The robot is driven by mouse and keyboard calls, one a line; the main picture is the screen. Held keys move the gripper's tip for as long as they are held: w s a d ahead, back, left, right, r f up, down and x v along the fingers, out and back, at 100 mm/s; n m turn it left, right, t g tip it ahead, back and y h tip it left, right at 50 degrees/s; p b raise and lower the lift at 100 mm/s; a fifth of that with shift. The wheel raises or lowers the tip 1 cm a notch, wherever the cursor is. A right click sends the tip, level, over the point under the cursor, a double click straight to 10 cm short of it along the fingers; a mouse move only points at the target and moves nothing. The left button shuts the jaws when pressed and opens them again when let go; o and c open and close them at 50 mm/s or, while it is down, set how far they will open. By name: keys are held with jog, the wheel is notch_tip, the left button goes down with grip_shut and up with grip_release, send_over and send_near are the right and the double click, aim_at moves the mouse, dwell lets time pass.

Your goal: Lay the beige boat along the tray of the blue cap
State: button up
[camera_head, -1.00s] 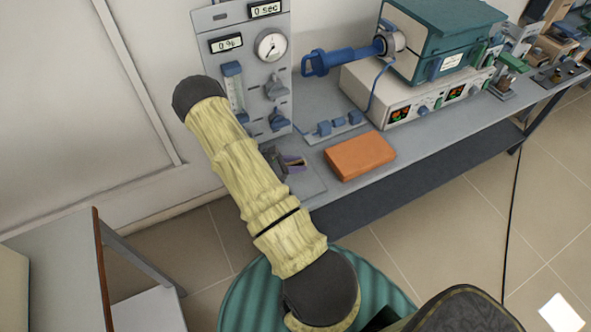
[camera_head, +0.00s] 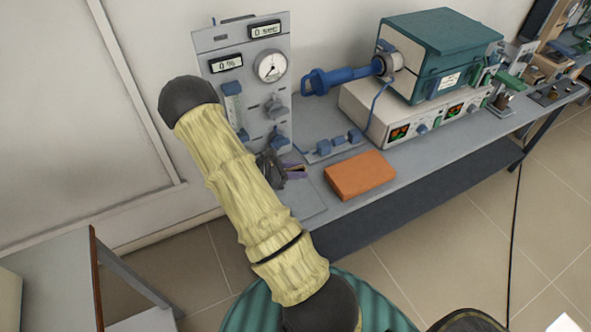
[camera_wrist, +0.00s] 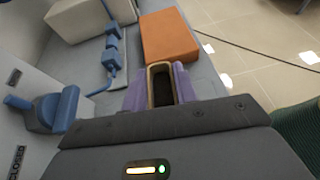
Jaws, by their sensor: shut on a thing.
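My gripper (camera_wrist: 163,92) is shut on the beige boat (camera_wrist: 151,72), a narrow open trough with a dark inside, held between purple fingers in the wrist view. In the head view my gripper (camera_head: 294,171) is partly hidden behind my arm, low beside the grey panel and just left of the orange block; the boat is too small to make out there. The blue cap (camera_head: 318,82), with a handle and a long blue bar, is at the left end of the teal furnace, above and right of my gripper. I cannot tell its tray apart from the bar.
The grey gauge panel (camera_head: 247,95) with knobs stands close to my gripper. An orange block (camera_head: 360,175) lies on the bench (camera_head: 320,210). The teal furnace (camera_head: 440,55) sits on a white control box (camera_head: 410,120). Small blue blocks (camera_head: 338,142) lie before it.

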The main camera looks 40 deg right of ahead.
jog(key=w+a+n+t, duration=0.1)
jog(key=a+t, duration=0.1)
jog(key=a, duration=0.2)
jog(key=w+a+f+n+t, duration=0.1)
jog(key=w+a+n+t, duration=0.1)
jog(key=a, duration=0.1)
jog(key=w+a+f+n+t, duration=0.1)
jog(key=a+n+t, duration=0.1)
jog(key=a, duration=0.2)
jog(key=shift+w+a+f, duration=0.2)
jog(key=shift+w+a, duration=0.15)
jog(key=a+f+n+t+y, duration=0.2)
jog(key=a+n+t, duration=0.4)
jog(key=a, duration=0.8)
jog(key=shift+w+a+f+n+t, duration=0.2)
jog(key=shift+a+f+n+t, duration=0.15)
jog(key=shift+f, duration=0.35)
